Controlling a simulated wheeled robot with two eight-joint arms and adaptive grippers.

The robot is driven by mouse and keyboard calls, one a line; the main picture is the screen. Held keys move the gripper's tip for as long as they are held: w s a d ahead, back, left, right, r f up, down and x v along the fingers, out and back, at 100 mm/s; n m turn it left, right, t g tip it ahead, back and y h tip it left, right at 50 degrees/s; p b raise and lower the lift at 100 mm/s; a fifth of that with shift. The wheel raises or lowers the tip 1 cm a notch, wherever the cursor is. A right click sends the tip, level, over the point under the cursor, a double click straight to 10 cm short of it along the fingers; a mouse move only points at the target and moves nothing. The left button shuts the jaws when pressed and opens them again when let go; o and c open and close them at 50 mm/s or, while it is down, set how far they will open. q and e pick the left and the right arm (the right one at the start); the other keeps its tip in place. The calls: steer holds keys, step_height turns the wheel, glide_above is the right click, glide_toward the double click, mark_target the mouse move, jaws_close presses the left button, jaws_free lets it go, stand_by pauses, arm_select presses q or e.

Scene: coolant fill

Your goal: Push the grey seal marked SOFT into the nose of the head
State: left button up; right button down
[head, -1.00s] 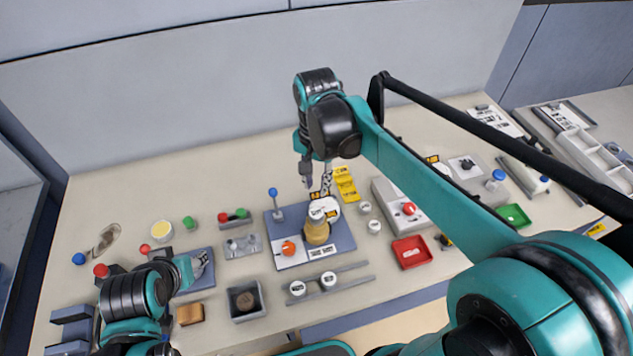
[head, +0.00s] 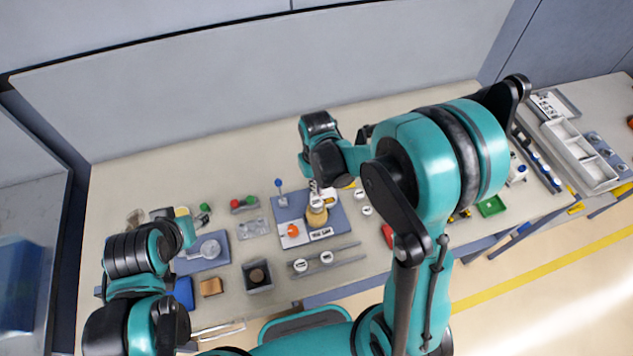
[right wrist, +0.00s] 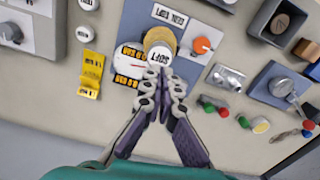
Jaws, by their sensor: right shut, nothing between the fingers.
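The seal marked SOFT (right wrist: 156,54) shows as a pale round disc with black letters on top of the tan-yellow head (right wrist: 160,37). I cannot tell how deep it sits in the nose. In the head view, the head (head: 316,217) stands upright on a blue plate (head: 338,223), with the pale seal (head: 317,201) on top. My right gripper (right wrist: 163,84) is shut and empty, its fingertips right at the seal's near edge; whether they touch is unclear. It also shows above the seal in the head view (head: 314,186). My left gripper (head: 188,232) is at the left; its fingers are hidden.
An orange knob (head: 292,230) and a LEAK CARD label (head: 320,234) are beside the head. A white disc with yellow labels (right wrist: 130,67) lies close by. Two white caps (head: 327,257) sit on a grey rail in front. A yellow strip (right wrist: 91,75) lies to one side.

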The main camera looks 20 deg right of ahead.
steer(key=shift+f+b, duration=1.65)
steer(key=shift+f, duration=0.95)
steer(key=shift+f+b, duration=0.45)
steer(key=shift+r, duration=0.15)
steer(key=shift+r+p, duration=0.95)
steer(key=shift+r, duration=0.55)
step_height(320, 180, up, 12)
steer(key=m+t+b, duration=0.2)
steer(key=t+b, duration=0.5)
steer(key=b, duration=1.2)
glide_toward(317, 202)
steer(key=s+d+f, duration=0.4)
steer(key=d+f, duration=0.1)
steer(key=shift+s+a+f, duration=0.1)
steer(key=shift+s+a, duration=0.1)
